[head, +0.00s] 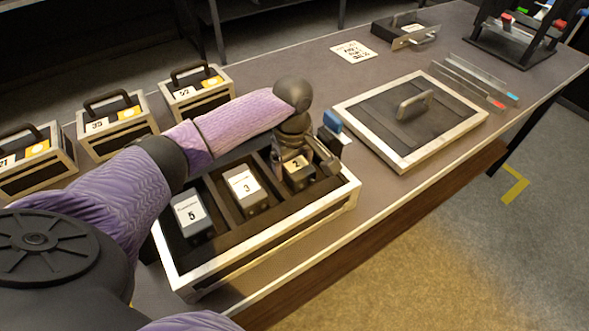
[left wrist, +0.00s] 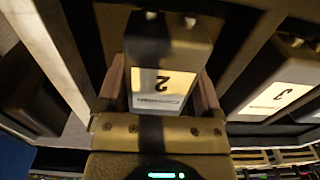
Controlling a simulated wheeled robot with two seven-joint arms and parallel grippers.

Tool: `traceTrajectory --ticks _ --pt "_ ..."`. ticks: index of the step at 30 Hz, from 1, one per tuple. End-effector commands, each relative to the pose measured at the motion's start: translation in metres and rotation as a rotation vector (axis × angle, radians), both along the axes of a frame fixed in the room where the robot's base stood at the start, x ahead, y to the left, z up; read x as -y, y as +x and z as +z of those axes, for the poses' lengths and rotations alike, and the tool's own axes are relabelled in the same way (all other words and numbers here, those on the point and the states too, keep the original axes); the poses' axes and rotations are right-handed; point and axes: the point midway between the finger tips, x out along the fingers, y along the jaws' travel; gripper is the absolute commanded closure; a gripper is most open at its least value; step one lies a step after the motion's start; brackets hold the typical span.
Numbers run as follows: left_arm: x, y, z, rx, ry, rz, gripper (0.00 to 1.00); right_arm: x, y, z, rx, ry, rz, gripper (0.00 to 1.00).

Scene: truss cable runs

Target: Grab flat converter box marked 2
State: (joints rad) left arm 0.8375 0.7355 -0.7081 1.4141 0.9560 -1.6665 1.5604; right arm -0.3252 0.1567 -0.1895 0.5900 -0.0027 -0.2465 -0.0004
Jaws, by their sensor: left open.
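The flat converter box marked 2 (head: 298,175) sits in the right compartment of the open crate (head: 260,243). Its label also shows upside down in the left wrist view (left wrist: 163,88). My left gripper (head: 305,160) is over this box, pointing down. In the left wrist view its open fingers (left wrist: 160,90) stand on either side of the box. Contact with the box cannot be made out. The box marked 3 (head: 246,190) is in the middle compartment and the box marked 5 (head: 192,216) in the left one. My right gripper is not in view.
Several black handled cases (head: 116,125) stand along the back left. A framed lid with a handle (head: 440,135) lies right of the crate. A blue-topped object (head: 332,122) stands close beside my left gripper. A rack (head: 515,35) stands at the far right.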

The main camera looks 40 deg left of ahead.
Motion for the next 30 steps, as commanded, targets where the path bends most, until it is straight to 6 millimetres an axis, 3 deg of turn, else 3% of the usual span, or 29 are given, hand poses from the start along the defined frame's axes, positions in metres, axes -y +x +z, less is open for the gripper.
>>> traceTrajectory --ticks 4,5,16,24,26,30 --pt "0.0 0.0 0.002 0.002 0.0 0.0 0.15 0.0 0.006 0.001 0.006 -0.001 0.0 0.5" --pt "0.0 0.0 0.002 0.002 0.0 0.0 0.19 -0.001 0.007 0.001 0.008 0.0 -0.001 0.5" --pt "0.0 0.0 0.003 0.003 0.0 0.0 0.97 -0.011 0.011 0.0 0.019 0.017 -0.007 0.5" --pt "0.0 0.001 0.008 0.005 -0.001 0.0 1.0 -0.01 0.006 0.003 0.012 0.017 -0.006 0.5" --pt "0.0 0.001 0.02 0.008 -0.001 0.001 1.0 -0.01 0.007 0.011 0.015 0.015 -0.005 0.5" --pt "0.0 0.001 0.063 0.011 -0.001 0.0 1.0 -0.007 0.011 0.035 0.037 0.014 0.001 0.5"
